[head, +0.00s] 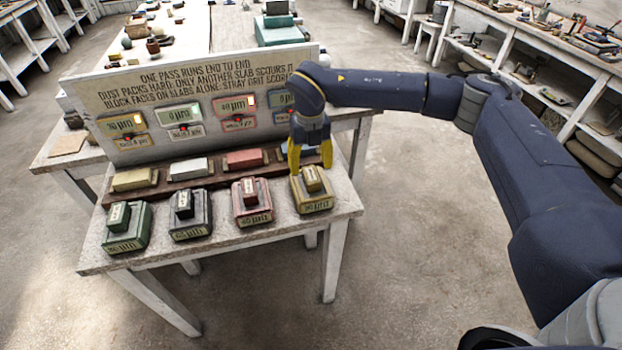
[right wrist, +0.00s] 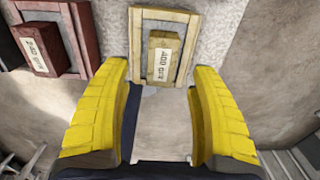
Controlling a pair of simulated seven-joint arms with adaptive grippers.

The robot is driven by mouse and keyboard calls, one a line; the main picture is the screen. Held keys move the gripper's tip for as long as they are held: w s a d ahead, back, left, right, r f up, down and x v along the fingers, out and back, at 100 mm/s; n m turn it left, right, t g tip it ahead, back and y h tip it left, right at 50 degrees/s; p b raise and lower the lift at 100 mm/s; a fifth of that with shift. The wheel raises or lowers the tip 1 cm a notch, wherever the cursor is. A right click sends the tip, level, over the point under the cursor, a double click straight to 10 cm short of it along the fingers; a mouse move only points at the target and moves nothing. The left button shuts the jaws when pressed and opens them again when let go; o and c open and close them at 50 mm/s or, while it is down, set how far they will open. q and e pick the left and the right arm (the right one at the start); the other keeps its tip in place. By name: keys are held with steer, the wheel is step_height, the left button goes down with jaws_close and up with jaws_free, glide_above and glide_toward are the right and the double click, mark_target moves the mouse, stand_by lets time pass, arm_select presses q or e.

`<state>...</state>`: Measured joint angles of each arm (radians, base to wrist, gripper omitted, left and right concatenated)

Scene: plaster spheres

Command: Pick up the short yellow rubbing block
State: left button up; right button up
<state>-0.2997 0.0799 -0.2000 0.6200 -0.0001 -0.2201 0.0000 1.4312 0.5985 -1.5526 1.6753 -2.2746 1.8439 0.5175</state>
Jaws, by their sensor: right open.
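A short yellow rubbing block (head: 312,178) with a pale label stands on a yellow-edged slab (head: 314,204) at the right end of the front row. In the right wrist view the same block (right wrist: 163,58) sits on its slab (right wrist: 187,22), its label reading "400" and more. My right gripper (head: 310,168) is open, its yellow fingers just behind and above the block. In the right wrist view the open fingers (right wrist: 165,95) are empty, with the block beyond their tips. A longer pale yellow block (head: 134,179) lies in the rack at the left. My left gripper is not in view.
Red (head: 250,190), black (head: 185,205) and green (head: 119,215) blocks stand on slabs to the left. Behind them is a wooden rack (head: 170,187) of longer blocks and an upright sign board (head: 190,90) with lit displays. The bench's front edge (head: 220,243) is clear.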

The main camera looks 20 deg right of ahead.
mark_target(311, 174)
steer(key=shift+d+f, duration=0.1)
steer(key=shift+f, duration=2.5)
jaws_close()
